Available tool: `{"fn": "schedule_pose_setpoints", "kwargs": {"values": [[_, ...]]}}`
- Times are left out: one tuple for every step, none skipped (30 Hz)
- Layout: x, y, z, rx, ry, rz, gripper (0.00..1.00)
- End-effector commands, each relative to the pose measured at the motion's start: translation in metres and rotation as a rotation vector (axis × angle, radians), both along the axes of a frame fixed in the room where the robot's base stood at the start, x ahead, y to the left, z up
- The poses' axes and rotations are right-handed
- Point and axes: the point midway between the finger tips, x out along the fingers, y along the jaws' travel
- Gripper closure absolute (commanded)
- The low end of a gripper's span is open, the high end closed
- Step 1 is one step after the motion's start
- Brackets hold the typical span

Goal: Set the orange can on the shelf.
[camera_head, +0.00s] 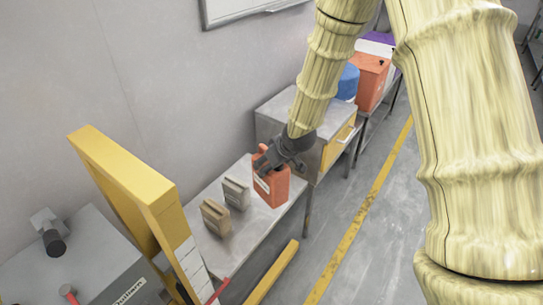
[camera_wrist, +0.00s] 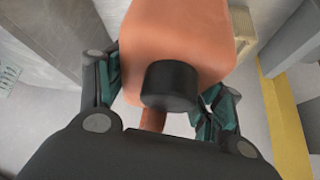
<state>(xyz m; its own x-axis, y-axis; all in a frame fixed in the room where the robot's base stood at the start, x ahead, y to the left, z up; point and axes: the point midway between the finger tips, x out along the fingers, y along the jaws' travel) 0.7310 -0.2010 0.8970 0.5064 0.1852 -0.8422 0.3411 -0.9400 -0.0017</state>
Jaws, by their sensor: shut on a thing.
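A grey box (camera_head: 236,193) and a brown box (camera_head: 216,217) stand left of the can on the shelf. A yellow frame (camera_head: 125,170) rises at the left. A grey cabinet with a yellow front (camera_head: 338,147) is behind the can. Floor is open at right.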

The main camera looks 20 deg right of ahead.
Motion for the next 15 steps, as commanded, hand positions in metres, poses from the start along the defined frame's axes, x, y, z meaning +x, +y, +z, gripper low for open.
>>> {"fn": "schedule_pose_setpoints", "kwargs": {"values": [[-0.005, 0.001, -0.002, -0.007, -0.002, -0.02, 0.98], [-0.009, 0.004, -0.004, -0.004, 0.001, -0.038, 0.98], [-0.013, 0.006, -0.006, -0.004, 0.0, -0.061, 0.98], [-0.017, 0.008, -0.008, -0.005, 0.002, -0.08, 0.98], [-0.021, 0.009, -0.009, -0.005, 0.001, -0.098, 0.98], [-0.025, 0.01, -0.011, -0.006, -0.001, -0.121, 0.98], [-0.027, 0.01, -0.012, -0.005, -0.002, -0.136, 0.98], [-0.029, 0.011, -0.013, -0.003, -0.001, -0.148, 0.98], [-0.032, 0.013, -0.015, -0.003, -0.001, -0.164, 0.98], [-0.035, 0.014, -0.016, -0.002, 0.0, -0.177, 0.98], [-0.037, 0.015, -0.017, -0.003, 0.0, -0.189, 0.98], [-0.04, 0.016, -0.019, -0.002, -0.001, -0.206, 0.98], [-0.042, 0.016, -0.02, -0.003, -0.001, -0.217, 0.98], [-0.045, 0.017, -0.021, -0.004, -0.001, -0.229, 0.98], [-0.048, 0.018, -0.022, -0.004, -0.002, -0.244, 0.98]]}}
